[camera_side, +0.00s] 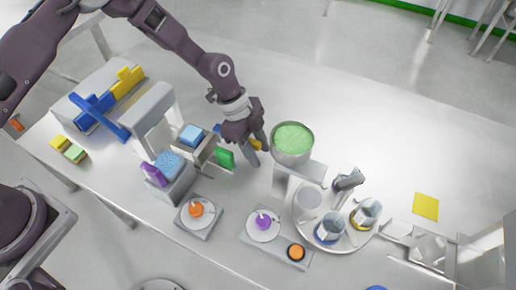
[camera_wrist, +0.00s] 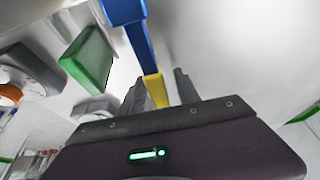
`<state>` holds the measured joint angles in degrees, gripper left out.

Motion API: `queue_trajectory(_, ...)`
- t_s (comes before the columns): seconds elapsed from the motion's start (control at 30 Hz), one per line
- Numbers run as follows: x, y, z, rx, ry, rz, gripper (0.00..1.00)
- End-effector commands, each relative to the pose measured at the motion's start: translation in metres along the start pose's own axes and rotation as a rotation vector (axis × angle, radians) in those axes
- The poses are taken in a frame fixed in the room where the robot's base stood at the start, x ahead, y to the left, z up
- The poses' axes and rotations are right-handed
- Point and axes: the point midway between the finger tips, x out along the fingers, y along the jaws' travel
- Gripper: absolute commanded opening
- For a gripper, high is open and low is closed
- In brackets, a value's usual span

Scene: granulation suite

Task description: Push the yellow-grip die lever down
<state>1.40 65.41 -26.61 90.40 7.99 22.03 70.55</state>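The die lever shows in the wrist view as a blue bar (camera_wrist: 131,32) ending in a yellow grip (camera_wrist: 156,91). In the side view a bit of the yellow grip (camera_side: 256,145) shows beside my gripper's fingers, and a small piece of blue (camera_side: 217,128) shows behind the hand. My gripper (camera_side: 253,160) points down over the table, left of the green-filled bowl. In the wrist view the fingers of my gripper (camera_wrist: 159,82) stand apart, with the yellow grip in line between them. I cannot tell whether they touch it. The hand hides much of the lever in the side view.
A green block (camera_side: 225,158) is close to the left of my fingers. A bowl of green granules (camera_side: 292,140) stands close on the right. A round tray (camera_side: 357,243) with cups is at lower right. A blue crossed handle (camera_side: 96,108) and yellow block (camera_side: 127,82) are at left.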

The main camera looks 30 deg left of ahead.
Motion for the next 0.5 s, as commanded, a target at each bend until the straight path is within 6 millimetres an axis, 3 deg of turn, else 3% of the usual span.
queue_trajectory(0.27,-0.004,0.0,0.0,0.0,0.001,0.0,0.38)
queue_trajectory(0.5,-0.051,-0.001,0.0,-0.002,0.001,-0.003,0.38)
